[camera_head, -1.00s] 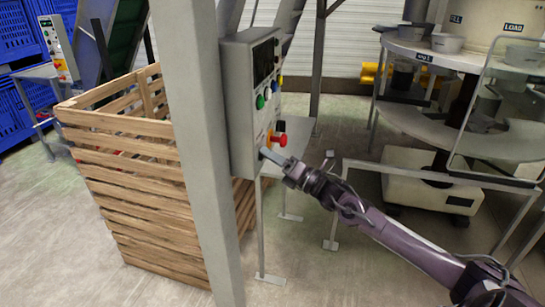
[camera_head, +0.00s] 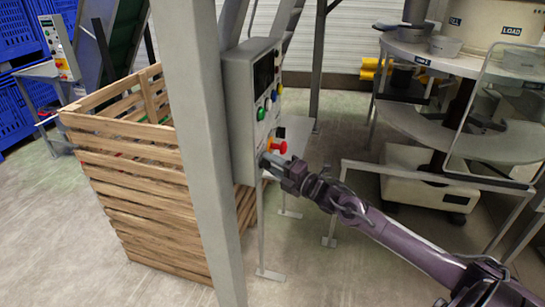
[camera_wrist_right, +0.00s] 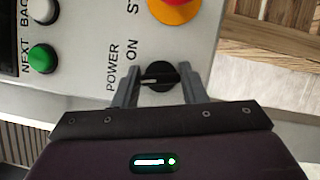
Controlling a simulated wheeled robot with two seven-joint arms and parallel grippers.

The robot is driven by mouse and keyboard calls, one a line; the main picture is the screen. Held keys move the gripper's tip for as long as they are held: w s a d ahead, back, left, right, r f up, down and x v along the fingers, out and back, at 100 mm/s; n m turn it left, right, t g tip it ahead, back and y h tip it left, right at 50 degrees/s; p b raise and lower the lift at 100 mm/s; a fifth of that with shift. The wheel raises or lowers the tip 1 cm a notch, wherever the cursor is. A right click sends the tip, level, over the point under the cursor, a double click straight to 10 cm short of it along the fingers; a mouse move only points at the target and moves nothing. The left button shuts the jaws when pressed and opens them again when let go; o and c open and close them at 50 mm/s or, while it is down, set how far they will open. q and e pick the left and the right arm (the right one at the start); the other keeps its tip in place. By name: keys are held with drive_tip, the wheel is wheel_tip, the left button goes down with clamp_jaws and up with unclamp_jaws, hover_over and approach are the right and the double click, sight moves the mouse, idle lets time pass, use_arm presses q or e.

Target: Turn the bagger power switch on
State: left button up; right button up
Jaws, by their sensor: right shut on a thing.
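The power switch (camera_wrist_right: 160,76) is a black round knob with a pale mark pointing left in the right wrist view. It sits on the grey control box (camera_head: 240,130), beside the printed words POWER and ON. My right gripper (camera_wrist_right: 165,84) has one finger on each side of the knob and is shut on it. In the head view my right gripper (camera_head: 266,159) reaches the lower front of the box, and its fingers hide the knob there. My left gripper is not in view.
A red button (camera_head: 279,148) on a yellow base and a green button (camera_wrist_right: 42,58) are on the same panel. A grey post (camera_head: 205,170) and a slatted wooden crate (camera_head: 140,190) stand left of the box. A round multi-level machine (camera_head: 440,130) stands at right.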

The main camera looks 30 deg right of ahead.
drive_tip(key=shift+r+m+g+p, duration=0.1)
drive_tip(key=shift+m+g+p, duration=0.95)
drive_tip(key=shift+m+p, duration=1.25)
drive_tip(key=shift+r+m+g+p, duration=0.1)
drive_tip(key=shift+m+g+p, duration=0.95)
drive_tip(key=shift+m+p, duration=1.25)
drive_tip(key=shift+f+m+b, duration=0.15)
drive_tip(key=shift+m+b, duration=0.25)
drive_tip(key=shift+m, duration=0.1)
drive_tip(key=o, duration=1)
